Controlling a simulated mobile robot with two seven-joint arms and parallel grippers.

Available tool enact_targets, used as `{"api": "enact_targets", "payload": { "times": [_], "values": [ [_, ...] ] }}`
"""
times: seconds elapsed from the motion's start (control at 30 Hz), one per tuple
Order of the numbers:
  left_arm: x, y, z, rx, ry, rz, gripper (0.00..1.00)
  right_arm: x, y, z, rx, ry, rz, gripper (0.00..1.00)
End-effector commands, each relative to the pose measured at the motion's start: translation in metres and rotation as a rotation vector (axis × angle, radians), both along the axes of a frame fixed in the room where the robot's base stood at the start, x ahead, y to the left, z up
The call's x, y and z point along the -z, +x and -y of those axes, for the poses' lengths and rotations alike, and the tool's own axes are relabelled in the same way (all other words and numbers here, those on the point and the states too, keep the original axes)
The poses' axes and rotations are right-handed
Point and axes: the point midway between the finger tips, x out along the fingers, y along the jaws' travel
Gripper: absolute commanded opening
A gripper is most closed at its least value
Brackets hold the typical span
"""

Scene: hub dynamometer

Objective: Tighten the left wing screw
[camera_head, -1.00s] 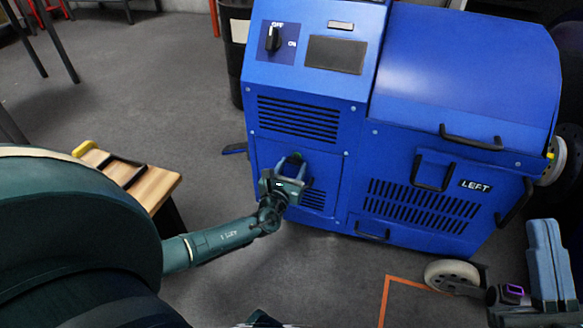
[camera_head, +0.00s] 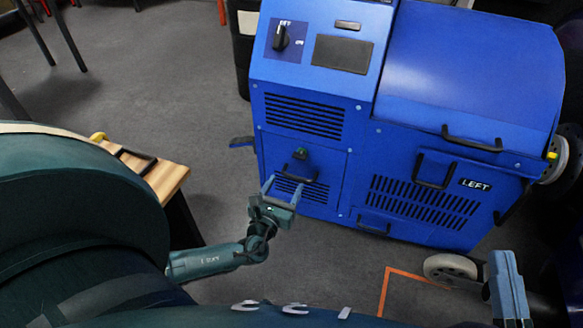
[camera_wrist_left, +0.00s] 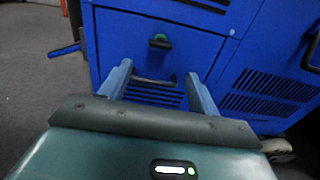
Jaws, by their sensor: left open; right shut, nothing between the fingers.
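A small black knob with a green top (camera_head: 301,153) sits on the lower front panel of the blue machine (camera_head: 455,70); it also shows in the left wrist view (camera_wrist_left: 160,40). I cannot tell whether it is a wing screw. A small yellow piece (camera_head: 552,155) is at the hub on the machine's right side, too small to make out. My left gripper (camera_head: 284,183) is open and empty, below and in front of the knob, apart from it. In the left wrist view its fingers (camera_wrist_left: 159,72) point toward the panel. My right gripper (camera_head: 502,256) is shut and empty at the lower right.
A black handle (camera_head: 299,174) is below the knob. An OFF/ON switch (camera_head: 281,38) is above on the console. A wooden-topped bench (camera_head: 165,178) stands left of the machine. A caster wheel (camera_head: 450,268) is near my right gripper. Grey floor lies in front.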

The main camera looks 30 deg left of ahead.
Motion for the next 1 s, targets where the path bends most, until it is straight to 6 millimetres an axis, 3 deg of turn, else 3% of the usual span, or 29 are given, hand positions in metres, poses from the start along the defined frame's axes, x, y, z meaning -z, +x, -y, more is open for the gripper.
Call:
{"api": "enact_targets", "payload": {
  "times": [0.1,0.3,0.87,1.0],
  "values": [
    [-0.001,-0.019,0.005,0.002,0.000,-0.002,0.62,0.004,-0.002,-0.001,0.002,0.001,-0.041,0.00],
    [0.000,-0.032,0.008,0.001,-0.001,0.000,0.62,0.007,-0.003,-0.001,0.005,-0.003,-0.059,0.00],
    [-0.001,-0.032,0.008,0.001,0.000,0.001,0.62,0.007,-0.003,-0.001,0.005,-0.003,-0.059,0.00],
    [-0.023,-0.032,0.008,0.001,0.000,0.001,0.62,-0.001,-0.002,0.002,0.023,-0.029,-0.093,0.00]
  ]
}}
